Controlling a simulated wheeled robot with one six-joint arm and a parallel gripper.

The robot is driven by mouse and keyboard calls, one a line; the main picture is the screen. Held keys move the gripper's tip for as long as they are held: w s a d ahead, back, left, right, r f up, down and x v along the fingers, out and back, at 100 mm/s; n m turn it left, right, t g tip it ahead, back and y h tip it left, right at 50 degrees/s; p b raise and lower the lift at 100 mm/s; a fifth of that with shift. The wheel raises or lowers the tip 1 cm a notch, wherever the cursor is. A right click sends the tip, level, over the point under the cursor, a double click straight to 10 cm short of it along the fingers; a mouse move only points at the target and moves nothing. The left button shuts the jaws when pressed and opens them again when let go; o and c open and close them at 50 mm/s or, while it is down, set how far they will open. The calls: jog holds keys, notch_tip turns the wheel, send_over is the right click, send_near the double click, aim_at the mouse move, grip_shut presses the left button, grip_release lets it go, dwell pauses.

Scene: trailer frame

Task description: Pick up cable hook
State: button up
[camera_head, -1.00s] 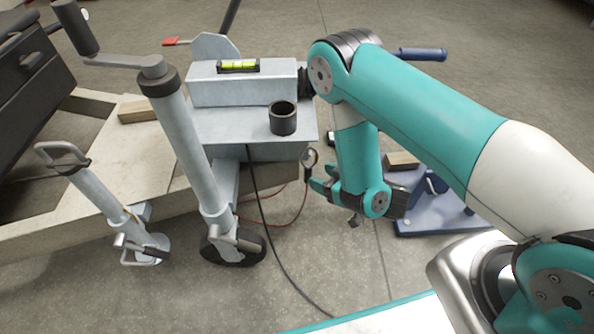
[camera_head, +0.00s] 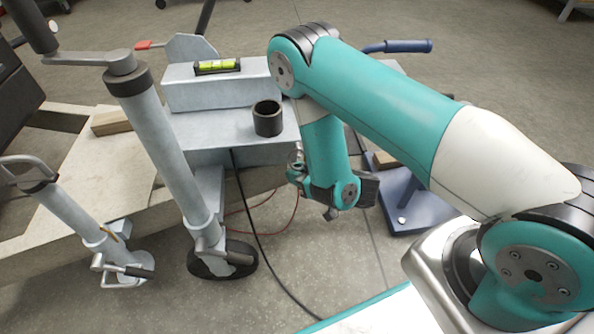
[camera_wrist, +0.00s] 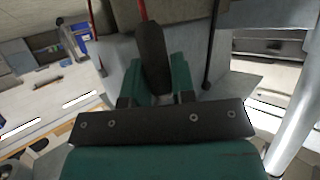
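The cable hook (camera_wrist: 152,52) is a dark, elongated piece with a red cable running from its top in the wrist view. It lies between the two teal fingers of my gripper (camera_wrist: 157,82), which are close on both sides of it. Whether they press on it is not clear. In the head view my gripper (camera_head: 298,174) is beside the front right corner of the grey trailer block, where the hook hangs. Most of the hook is hidden there by the fingers and wrist.
A spirit level (camera_head: 217,67) rests on the grey trailer coupling, with a black cup (camera_head: 268,118) on the plate before it. A jack post (camera_head: 160,135) with a wheel stands to the left. A blue stand (camera_head: 405,205) is to the right. Black and red cables hang below.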

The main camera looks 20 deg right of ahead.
grip_shut()
